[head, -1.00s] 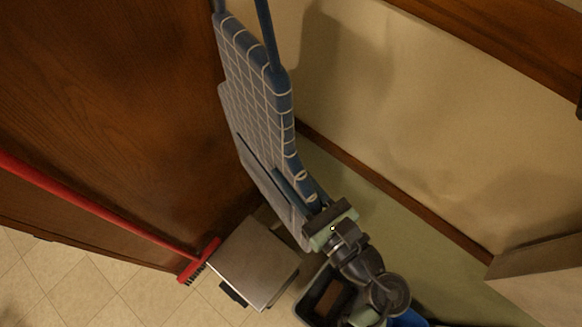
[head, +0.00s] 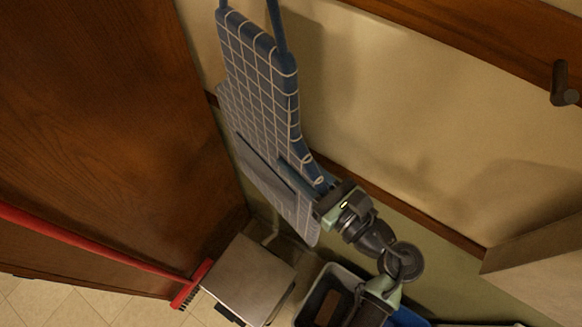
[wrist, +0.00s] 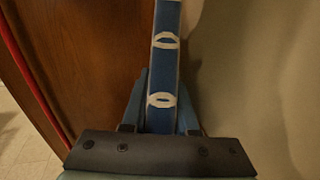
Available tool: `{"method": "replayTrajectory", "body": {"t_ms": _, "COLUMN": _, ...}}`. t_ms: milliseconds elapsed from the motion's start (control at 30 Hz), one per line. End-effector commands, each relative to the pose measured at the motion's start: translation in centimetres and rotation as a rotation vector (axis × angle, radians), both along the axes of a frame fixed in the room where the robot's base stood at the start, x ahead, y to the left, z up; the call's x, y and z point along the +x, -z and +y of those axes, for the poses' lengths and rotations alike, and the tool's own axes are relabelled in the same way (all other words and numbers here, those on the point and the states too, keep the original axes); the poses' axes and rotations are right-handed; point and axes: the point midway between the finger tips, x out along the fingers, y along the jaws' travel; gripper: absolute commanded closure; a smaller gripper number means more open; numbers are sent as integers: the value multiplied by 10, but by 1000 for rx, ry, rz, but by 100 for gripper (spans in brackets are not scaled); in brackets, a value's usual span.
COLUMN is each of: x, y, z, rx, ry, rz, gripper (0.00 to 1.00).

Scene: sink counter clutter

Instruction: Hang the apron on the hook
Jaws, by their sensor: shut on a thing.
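A blue apron (head: 262,95) with a white grid pattern stands upright in the head view, its neck straps running up out of the top of the picture. My gripper (head: 325,192) is shut on the apron's lower right edge. In the wrist view the apron's blue edge (wrist: 163,70) with white loops lies between my two fingers (wrist: 161,115). A dark hook (head: 563,85) sticks out from the wooden rail at the upper right, well apart from the apron. Where the straps end is out of view.
A brown wooden door or panel (head: 90,120) fills the left. A red broom (head: 110,255) leans low there, beside a metal-lidded bin (head: 250,278). A dark open bin (head: 318,290) is below my arm. A pale box (head: 535,265) is at lower right. The beige wall between is clear.

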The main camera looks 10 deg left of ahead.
Motion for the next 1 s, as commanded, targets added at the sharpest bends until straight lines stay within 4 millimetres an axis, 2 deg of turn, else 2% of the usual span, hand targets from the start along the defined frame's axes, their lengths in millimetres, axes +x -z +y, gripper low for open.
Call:
{"method": "replayTrajectory", "body": {"t_ms": 400, "x": 24, "y": 3, "z": -9, "rx": 2, "ry": 2, "rz": -1, "gripper": 100}}
{"method": "replayTrajectory", "body": {"t_ms": 1000, "x": 34, "y": 18, "z": -13, "rx": 2, "ry": 0, "rz": -1, "gripper": 100}}
